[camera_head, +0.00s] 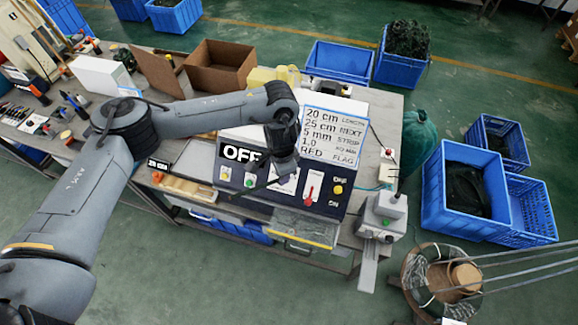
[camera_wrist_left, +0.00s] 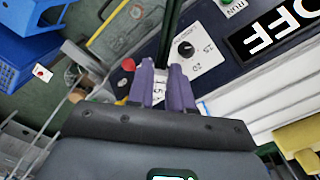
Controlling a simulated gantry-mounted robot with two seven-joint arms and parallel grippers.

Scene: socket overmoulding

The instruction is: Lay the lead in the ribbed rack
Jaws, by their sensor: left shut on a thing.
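My left gripper (camera_head: 283,172) hangs over the front panel of the dark machine and points down. In the left wrist view its two purple fingers (camera_wrist_left: 165,92) are close together, shut on a thin dark lead (camera_wrist_left: 172,28) that runs upward from the fingertips. In the head view a thin dark line, likely the lead (camera_head: 258,188), crosses low over the panel. A small light patch with dark marks shows between the fingers; I cannot tell whether it is on the lead. A tan wooden tray (camera_head: 186,190), possibly the ribbed rack, sits left of the machine; its ribs are too small to make out.
The machine's panel (camera_head: 322,190) carries a red lever, knobs and an OFF sign (camera_head: 240,153). A grey device (camera_head: 383,212) stands to its right. A cardboard box (camera_head: 217,66) and blue crate (camera_head: 340,62) are behind. Hand tools lie at the bench's left.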

